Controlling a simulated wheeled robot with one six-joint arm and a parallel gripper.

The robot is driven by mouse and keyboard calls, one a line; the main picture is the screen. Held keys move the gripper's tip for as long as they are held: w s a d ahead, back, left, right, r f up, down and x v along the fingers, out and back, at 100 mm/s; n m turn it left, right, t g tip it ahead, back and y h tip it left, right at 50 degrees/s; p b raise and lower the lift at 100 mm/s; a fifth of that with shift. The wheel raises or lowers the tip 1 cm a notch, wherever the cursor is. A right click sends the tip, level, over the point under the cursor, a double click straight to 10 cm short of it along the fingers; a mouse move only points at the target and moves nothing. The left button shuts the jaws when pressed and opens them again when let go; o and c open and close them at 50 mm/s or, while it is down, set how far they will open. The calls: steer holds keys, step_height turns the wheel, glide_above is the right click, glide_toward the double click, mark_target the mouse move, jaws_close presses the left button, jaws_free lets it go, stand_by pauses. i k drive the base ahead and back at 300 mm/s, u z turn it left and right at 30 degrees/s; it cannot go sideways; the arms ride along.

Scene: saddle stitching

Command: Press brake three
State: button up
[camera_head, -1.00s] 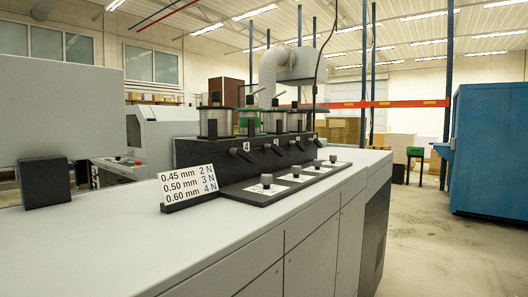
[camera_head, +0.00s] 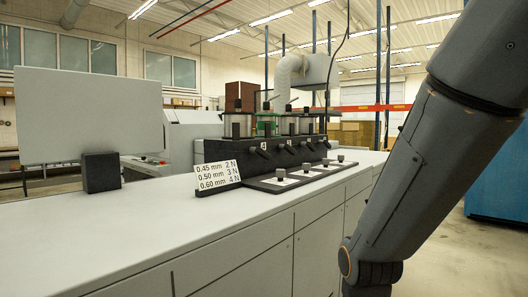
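A black unit (camera_head: 222,153) stands on the grey counter, with several small levers along its front face. Small number labels sit by the levers; the leftmost looks like a 4, and the others are too small to read surely, so I cannot tell which is brake three. A row of round dark knobs, the nearest one (camera_head: 280,173) at the left, stands on white plates along the black ledge in front. A sign (camera_head: 217,176) lists 0.45 mm 2 N, 0.50 mm 3 N and 0.60 mm 4 N. My arm reaches down at the right; my gripper is out of view.
The long grey counter (camera_head: 130,225) is clear at its front left. A grey panel (camera_head: 88,115) on a black block (camera_head: 101,172) stands at the left. Clear cylinders (camera_head: 238,126) and a hose (camera_head: 288,76) rise behind the unit. A blue cabinet (camera_head: 494,190) stands far right, partly behind my arm.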

mark_target(288, 147)
steer(key=k, duration=0.5)
steer(key=z, duration=1.5)
steer(key=i, duration=0.85)
steer(key=u, duration=1.8)
